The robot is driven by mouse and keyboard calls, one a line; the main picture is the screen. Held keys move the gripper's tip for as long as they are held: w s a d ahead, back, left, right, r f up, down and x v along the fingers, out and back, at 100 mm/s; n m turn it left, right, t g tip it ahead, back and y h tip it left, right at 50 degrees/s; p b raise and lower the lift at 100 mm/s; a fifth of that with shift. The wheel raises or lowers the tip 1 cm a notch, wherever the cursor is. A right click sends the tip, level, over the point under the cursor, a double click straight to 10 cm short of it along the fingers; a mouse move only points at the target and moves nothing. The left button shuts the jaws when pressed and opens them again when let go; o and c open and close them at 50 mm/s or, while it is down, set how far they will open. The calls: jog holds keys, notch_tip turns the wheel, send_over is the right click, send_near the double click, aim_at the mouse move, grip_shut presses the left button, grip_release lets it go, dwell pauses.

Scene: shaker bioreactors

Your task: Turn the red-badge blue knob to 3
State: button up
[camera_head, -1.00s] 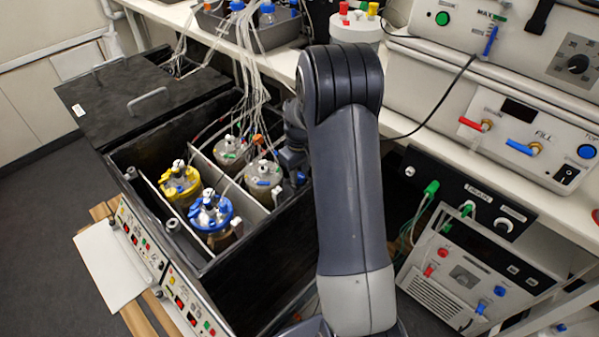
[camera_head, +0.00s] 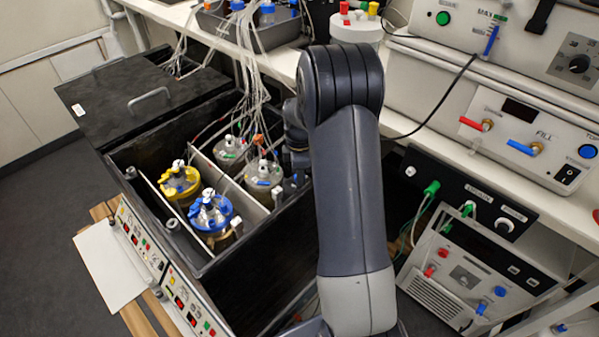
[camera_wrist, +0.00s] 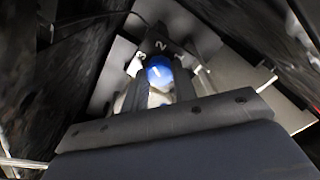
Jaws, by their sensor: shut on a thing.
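A blue knob (camera_wrist: 161,74) with a white mark on it shows in the wrist view, on a pale panel (camera_wrist: 112,82). The numerals 3 and 2 stand beyond it, the 3 at upper left and the 2 above. The white mark is small and blurred, so I cannot tell exactly which numeral it points to. My gripper (camera_wrist: 158,68) has one dark finger on each side of the knob and is shut on it. No red badge can be made out in the wrist view. In the head view my arm hides the knob and the gripper tips.
Dark walls stand close on both sides in the wrist view. In the head view, an open black box (camera_head: 262,235) holds several lidded vessels, including a yellow one (camera_head: 180,180) and a blue one (camera_head: 211,212). Tubes hang above them. Instruments (camera_head: 520,130) fill the right side.

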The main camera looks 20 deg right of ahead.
jog(key=n, duration=0.5)
jog(key=shift+n, duration=0.3)
dwell(0.4)
jog(key=o, duration=1)
jog(key=shift+r, duration=0.1)
notch_tip(320, 180, up, 11)
jog(key=shift+f, duration=0.15)
